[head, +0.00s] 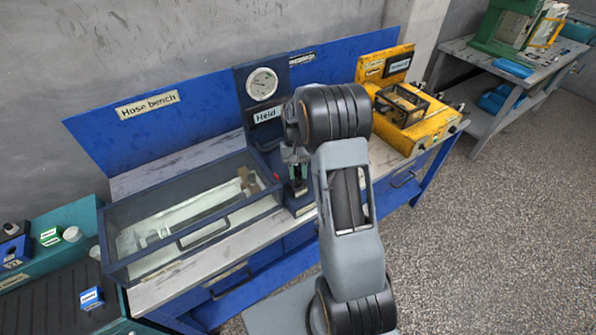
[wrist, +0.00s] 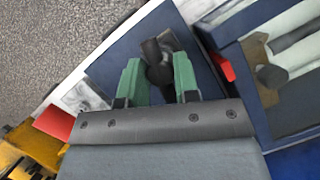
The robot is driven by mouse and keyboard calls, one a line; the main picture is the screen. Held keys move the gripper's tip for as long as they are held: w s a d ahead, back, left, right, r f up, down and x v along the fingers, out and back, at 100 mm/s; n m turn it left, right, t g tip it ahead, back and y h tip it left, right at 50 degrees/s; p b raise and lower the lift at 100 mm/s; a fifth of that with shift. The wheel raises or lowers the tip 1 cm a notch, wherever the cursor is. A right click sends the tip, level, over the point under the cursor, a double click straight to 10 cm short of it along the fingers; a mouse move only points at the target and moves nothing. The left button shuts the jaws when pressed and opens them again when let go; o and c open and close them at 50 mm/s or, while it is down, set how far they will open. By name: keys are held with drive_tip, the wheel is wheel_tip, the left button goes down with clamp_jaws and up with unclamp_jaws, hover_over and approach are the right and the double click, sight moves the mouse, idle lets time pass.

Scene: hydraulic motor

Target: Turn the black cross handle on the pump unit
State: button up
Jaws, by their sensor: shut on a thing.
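The black cross handle (wrist: 157,52) is on the blue pump unit (wrist: 108,70), between the two green fingers of my gripper (wrist: 158,76) in the wrist view. The gripper is shut on it; the fingers hide part of its arms. In the head view the pump unit (head: 243,90) is a dark blue upright with a round gauge (head: 262,84) and a label reading "Held" (head: 267,115). My gripper (head: 296,156) reaches down in front of it, and my arm covers much of the handle area.
A clear-lidded case (head: 195,215) stands close on the left of the pump unit. A yellow unit (head: 420,128) stands on the right of the bench. A red part (wrist: 222,66) is close beside the gripper. Grey floor (head: 490,230) is open at the right.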

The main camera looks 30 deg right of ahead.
drive_tip(key=shift+n, duration=0.5)
drive_tip(key=shift+h, duration=0.3)
drive_tip(key=o, duration=1)
drive_tip(key=shift+c, duration=0.2)
drive_tip(key=b+v, duration=0.1)
drive_tip(key=v, duration=1.2)
drive_tip(key=shift+w+r, duration=0.15)
drive_tip(key=shift+r, duration=0.2)
drive_tip(key=shift+d, duration=0.1)
